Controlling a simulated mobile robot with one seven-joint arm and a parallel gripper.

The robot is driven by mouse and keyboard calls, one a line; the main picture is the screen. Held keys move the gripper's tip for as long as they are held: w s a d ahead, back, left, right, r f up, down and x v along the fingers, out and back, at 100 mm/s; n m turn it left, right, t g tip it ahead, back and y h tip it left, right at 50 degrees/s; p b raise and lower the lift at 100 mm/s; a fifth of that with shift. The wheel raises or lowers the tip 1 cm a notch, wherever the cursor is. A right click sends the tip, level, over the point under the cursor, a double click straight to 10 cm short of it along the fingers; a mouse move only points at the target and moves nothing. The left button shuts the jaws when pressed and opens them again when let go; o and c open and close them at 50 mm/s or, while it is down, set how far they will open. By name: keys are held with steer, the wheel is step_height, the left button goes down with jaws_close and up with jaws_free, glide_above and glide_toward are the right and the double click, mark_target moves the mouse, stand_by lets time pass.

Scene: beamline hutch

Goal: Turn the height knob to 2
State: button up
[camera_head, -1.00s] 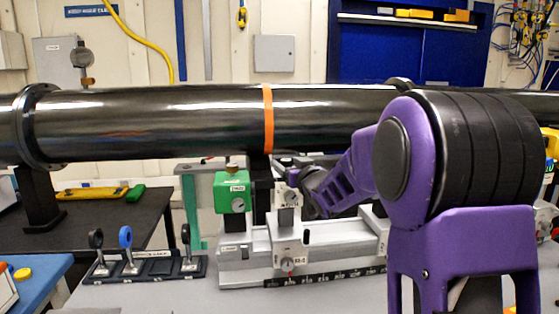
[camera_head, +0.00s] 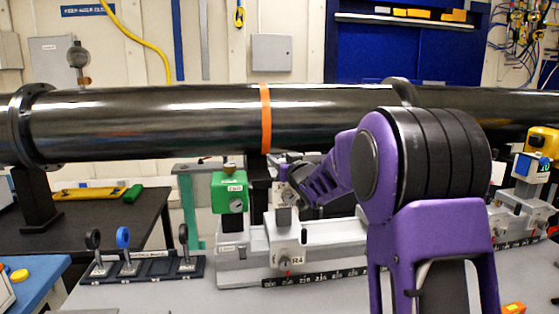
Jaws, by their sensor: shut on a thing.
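A carriage (camera_head: 287,238) stands on a pale rail with a dark scale strip along its front. A small upper block (camera_head: 283,215) sits on this carriage, below the black pipe. My gripper (camera_head: 292,194) reaches in from the right at this block and is shut on a small knob at its face, apparently the height knob. The knob is mostly hidden by the fingers, and its number marks are too small to read. A lower knob (camera_head: 287,262) with a small label shows on the carriage front, apart from my gripper.
A green block (camera_head: 229,193) with a round dial stands just left of the carriage. The long black pipe (camera_head: 170,120) passes close above. A dark holder (camera_head: 143,267) with several ring mounts lies on the bench at left. More stage hardware (camera_head: 520,215) stands at right.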

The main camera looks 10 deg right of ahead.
mark_target(273, 171)
jaws_close()
